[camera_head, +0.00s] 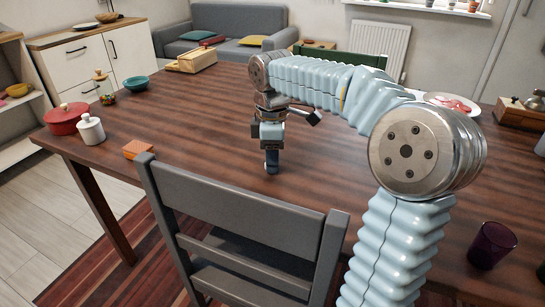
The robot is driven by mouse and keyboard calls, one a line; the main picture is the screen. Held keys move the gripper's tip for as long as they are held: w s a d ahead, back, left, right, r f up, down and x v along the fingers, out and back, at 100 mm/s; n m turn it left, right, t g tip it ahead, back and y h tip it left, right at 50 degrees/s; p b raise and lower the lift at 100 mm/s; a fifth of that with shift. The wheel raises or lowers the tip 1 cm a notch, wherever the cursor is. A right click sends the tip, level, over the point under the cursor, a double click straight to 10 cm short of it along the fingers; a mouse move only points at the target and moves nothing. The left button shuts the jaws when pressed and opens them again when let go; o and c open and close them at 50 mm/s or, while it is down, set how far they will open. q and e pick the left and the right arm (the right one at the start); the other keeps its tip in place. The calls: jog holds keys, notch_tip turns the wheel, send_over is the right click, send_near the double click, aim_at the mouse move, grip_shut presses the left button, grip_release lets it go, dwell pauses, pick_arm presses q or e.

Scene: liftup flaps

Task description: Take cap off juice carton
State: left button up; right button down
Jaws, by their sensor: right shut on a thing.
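My right gripper (272,164) points down over the middle of the wooden table, past the grey chair's back. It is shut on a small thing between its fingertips. That thing is too small and too hidden by the fingers to tell what it is. The fingertips are at or just above the tabletop. I cannot make out a juice carton or its cap for certain. A small orange block (138,148) lies at the table's left edge, well apart from the gripper. My left gripper is not in view.
The table (190,120) is clear around the gripper. A red pot (66,119), a white jar (90,129) and a teal bowl (136,84) stand at the left. A grey chair (240,215) blocks the near side. A purple glass (492,245) stands at the right.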

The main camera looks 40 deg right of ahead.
jog(key=shift+f, duration=0.15)
jog(key=c, duration=0.8)
grip_release()
jog(key=shift+o, duration=0.6)
notch_tip(320, 180, up, 12)
jog(key=p, duration=0.1)
jog(key=shift+p, duration=0.35)
jog(key=s+a+n+t+h, duration=0.1)
jog(key=a+n+h, duration=0.4)
jog(key=n, duration=0.6)
jog(key=shift+y, duration=0.3)
jog(key=x, duration=0.2)
jog(key=b+x, duration=0.1)
jog(key=x, duration=0.1)
jog(key=a+b+x, duration=0.1)
jog(key=x, duration=0.1)
jog(key=shift+w+d+f, duration=0.15)
jog(key=shift+d+f, duration=0.05)
jog(key=shift+f, duration=0.25)
jog(key=shift+s+b+x, duration=0.1)
jog(key=shift+b+x, duration=0.1)
jog(key=shift+x, duration=1.2)
jog(key=shift+s+b+x, duration=0.15)
jog(key=shift+x, duration=1.25)
